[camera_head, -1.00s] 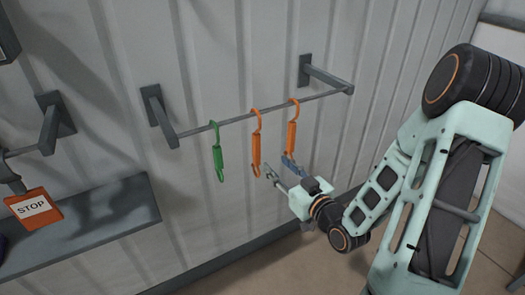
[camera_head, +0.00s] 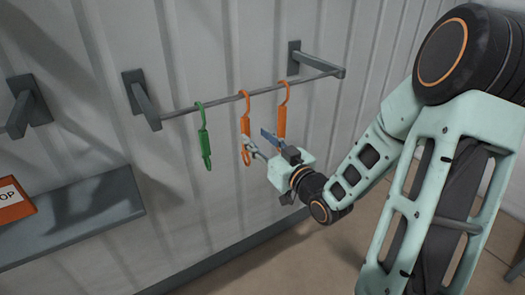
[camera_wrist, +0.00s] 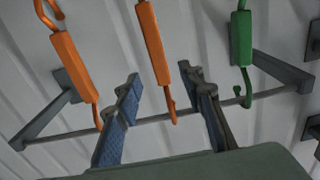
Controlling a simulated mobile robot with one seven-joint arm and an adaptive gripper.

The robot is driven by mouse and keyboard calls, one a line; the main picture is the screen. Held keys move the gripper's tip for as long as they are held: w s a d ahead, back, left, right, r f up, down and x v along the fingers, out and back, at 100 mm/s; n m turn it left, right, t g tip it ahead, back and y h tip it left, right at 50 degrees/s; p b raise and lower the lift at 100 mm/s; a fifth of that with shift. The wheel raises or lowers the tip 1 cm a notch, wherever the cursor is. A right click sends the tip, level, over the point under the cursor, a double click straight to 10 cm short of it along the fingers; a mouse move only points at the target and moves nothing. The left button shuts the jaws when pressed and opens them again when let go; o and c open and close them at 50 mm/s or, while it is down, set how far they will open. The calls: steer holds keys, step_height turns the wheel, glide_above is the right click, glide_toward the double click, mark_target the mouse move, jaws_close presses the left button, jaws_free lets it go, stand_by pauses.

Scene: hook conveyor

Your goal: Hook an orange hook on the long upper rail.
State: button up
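Two orange hooks hang from a grey rail (camera_head: 175,111) on the wall: a middle one (camera_head: 244,124) and a right one (camera_head: 282,122). My gripper (camera_head: 258,140) is open and empty, at the height of the orange hooks' bodies. In the wrist view the middle orange hook (camera_wrist: 152,43) shows between the two spread blue-padded fingers (camera_wrist: 166,112), with no finger visibly closed on it. The right orange hook (camera_wrist: 70,62) is at left there. In the head view my gripper partly covers the lower ends of the orange hooks.
A green hook (camera_head: 204,138) hangs left of the orange ones on the same rail. Wall brackets hold the rail at its left (camera_head: 143,100) and right (camera_head: 315,62). Another bracket (camera_head: 27,105) stands above the shelf.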

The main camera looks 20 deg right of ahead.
mark_target(247, 129)
steer(key=x, duration=0.7)
steer(key=shift+c, duration=0.6)
jaws_close()
stand_by(0.3)
